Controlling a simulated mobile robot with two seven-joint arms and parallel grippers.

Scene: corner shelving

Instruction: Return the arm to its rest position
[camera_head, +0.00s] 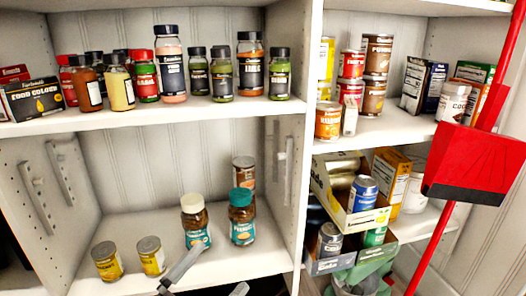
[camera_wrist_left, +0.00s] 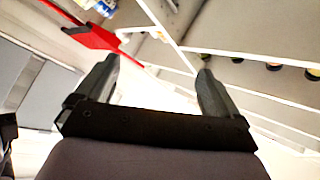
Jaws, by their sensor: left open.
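My left gripper (camera_head: 221,267) shows at the bottom middle of the head view, in front of the lower left shelf. Its two grey fingers are apart. In the left wrist view the left gripper (camera_wrist_left: 158,66) also shows both fingers spread, with nothing between them. Most of the left arm is below the picture.
The lower shelf (camera_head: 130,220) holds two yellow cans (camera_head: 151,256) and teal-labelled jars (camera_head: 242,217) close to the fingers. Spice bottles (camera_head: 171,65) stand above. A divider (camera_head: 300,130), an open carton (camera_head: 346,213) and a red dustpan (camera_head: 473,164) are at right.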

